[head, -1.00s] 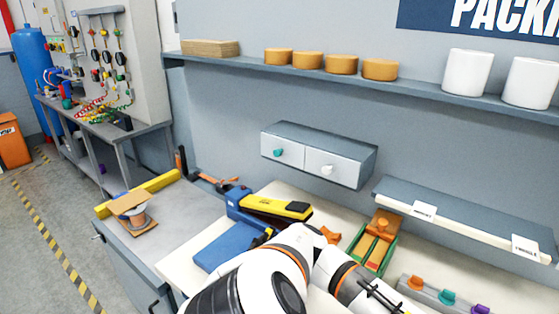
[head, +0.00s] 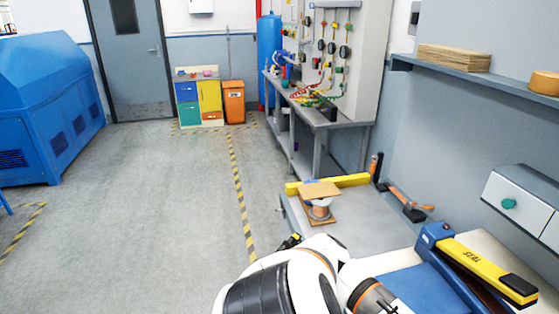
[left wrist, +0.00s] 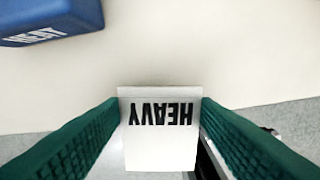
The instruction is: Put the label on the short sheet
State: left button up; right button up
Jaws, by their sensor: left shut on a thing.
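A white label (left wrist: 158,142) with the word HEAVY, upside down in the left wrist view, is held between the green pads of my left gripper (left wrist: 160,101). The gripper is shut on the label's sides, above a pale surface. In the head view my left arm comes up at the bottom middle, but its gripper and the label are not seen there. No sheet marked as short can be made out. My right gripper is not in view.
A blue sealer (head: 470,262) with a yellow arm stands on the bench at right. A spool (head: 320,208) with brown cardboard pieces (head: 319,190) sits on the grey side table by a yellow bar (head: 335,183). A shelf (head: 480,80) and drawer box (head: 515,205) are on the wall. Open floor lies left.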

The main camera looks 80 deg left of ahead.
aim_at(319, 190)
jog(key=j+u, duration=0.2)
jog(key=j, duration=0.3)
jog(key=j+u, duration=0.15)
jog(key=j, duration=0.35)
jog(key=i+j+u, duration=0.2)
jog(key=j, duration=0.3)
jog(key=j+u, duration=0.2)
jog(key=j, duration=0.3)
jog(key=i+j+u, duration=0.15)
jog(key=j, duration=0.3)
jog(key=i+j, duration=0.1)
jog(key=j, duration=0.2)
jog(key=i+j, duration=0.15)
jog(key=j, duration=0.15)
